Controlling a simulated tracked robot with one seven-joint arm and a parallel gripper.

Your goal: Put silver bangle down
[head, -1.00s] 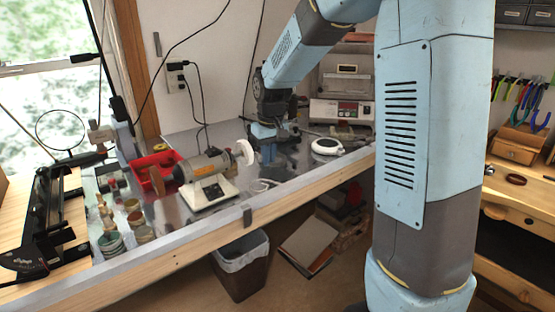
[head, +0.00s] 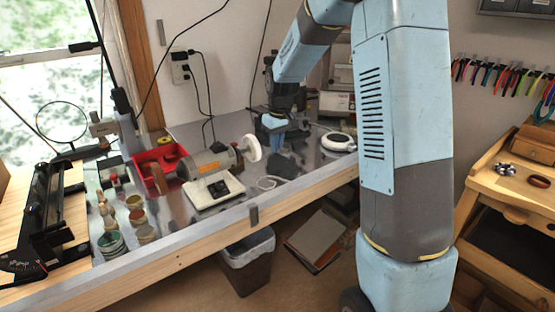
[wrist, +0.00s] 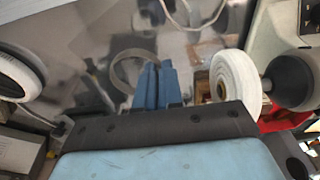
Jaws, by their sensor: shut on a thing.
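The silver bangle (wrist: 126,75) is a thin ring seen in the wrist view. Its right side is at the blue fingertips of my gripper (wrist: 148,70), which are closed together on it. It hangs over the shiny metal benchtop (head: 215,213); I cannot tell whether it touches the surface. In the head view my gripper (head: 274,125) is over the back part of the bench, right of the bench grinder (head: 214,172). The bangle is too small to make out there.
The grinder's white wheel (wrist: 228,80) is close on the right in the wrist view. A red tray (head: 158,165) is left of the grinder.

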